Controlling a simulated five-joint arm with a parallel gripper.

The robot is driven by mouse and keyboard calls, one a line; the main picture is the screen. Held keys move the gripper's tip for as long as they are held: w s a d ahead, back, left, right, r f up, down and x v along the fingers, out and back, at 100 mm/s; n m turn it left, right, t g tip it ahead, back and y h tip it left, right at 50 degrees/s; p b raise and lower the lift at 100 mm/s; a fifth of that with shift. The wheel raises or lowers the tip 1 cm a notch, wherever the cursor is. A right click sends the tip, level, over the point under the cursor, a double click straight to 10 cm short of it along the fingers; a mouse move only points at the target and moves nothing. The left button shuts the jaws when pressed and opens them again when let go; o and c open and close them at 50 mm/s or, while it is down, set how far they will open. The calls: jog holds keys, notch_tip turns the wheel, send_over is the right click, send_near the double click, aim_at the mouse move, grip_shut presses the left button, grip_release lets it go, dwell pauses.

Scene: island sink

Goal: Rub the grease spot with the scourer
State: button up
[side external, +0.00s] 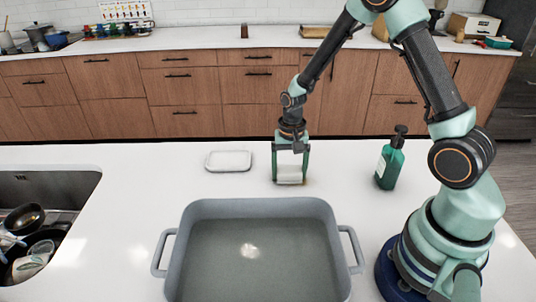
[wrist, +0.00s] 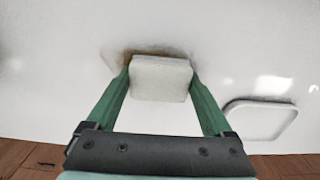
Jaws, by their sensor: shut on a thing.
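My gripper (side external: 290,175) points down at the white counter and is shut on a pale, block-shaped scourer (side external: 289,174). In the wrist view the scourer (wrist: 160,78) sits between the two green fingers of my gripper (wrist: 160,82). A brownish grease spot (wrist: 128,57) shows on the counter around the scourer's far edge and left corner. The scourer hides part of the spot. The scourer is at or very close to the counter; I cannot tell whether it presses on it.
A white dish (side external: 228,161) lies left of my gripper. A green pump bottle (side external: 391,160) stands to the right. A large grey two-handled pan (side external: 258,208) is in front. A sink (side external: 52,183) with dishes is at the far left. The counter between dish and pan is clear.

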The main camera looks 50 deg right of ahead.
jog(key=shift+w+a+r, duration=0.1)
jog(key=shift+w+a, duration=0.5)
jog(key=shift+a, duration=0.05)
jog(key=shift+w+a, duration=0.25)
jog(key=shift+w, duration=0.05)
jog(key=shift+w+a, duration=0.7)
notch_tip(320, 180, up, 8)
jog(key=shift+s, duration=0.1)
